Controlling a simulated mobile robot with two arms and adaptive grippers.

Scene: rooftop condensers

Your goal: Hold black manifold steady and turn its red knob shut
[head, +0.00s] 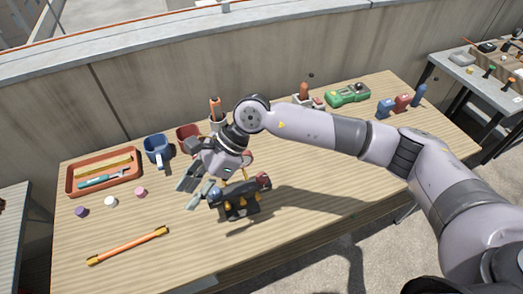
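The black manifold (240,208) stands on the wooden table near its middle. A red knob (264,180) is on its right end and a blue knob (215,194) on its left end. A yellowish part shows above the body between them. My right gripper (195,188) reaches in from the right, above and left of the manifold, with its fingers spread and nothing seen between them. One finger is close to the blue knob; I cannot tell whether they touch. My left gripper is not in view.
An orange tray (73,192) with tools, a blue mug (157,148) and a red mug (187,135) stand at the left and back. An orange rod (128,245) lies in front. A green meter (348,95) and several bottles are at the right. The front right of the table is clear.

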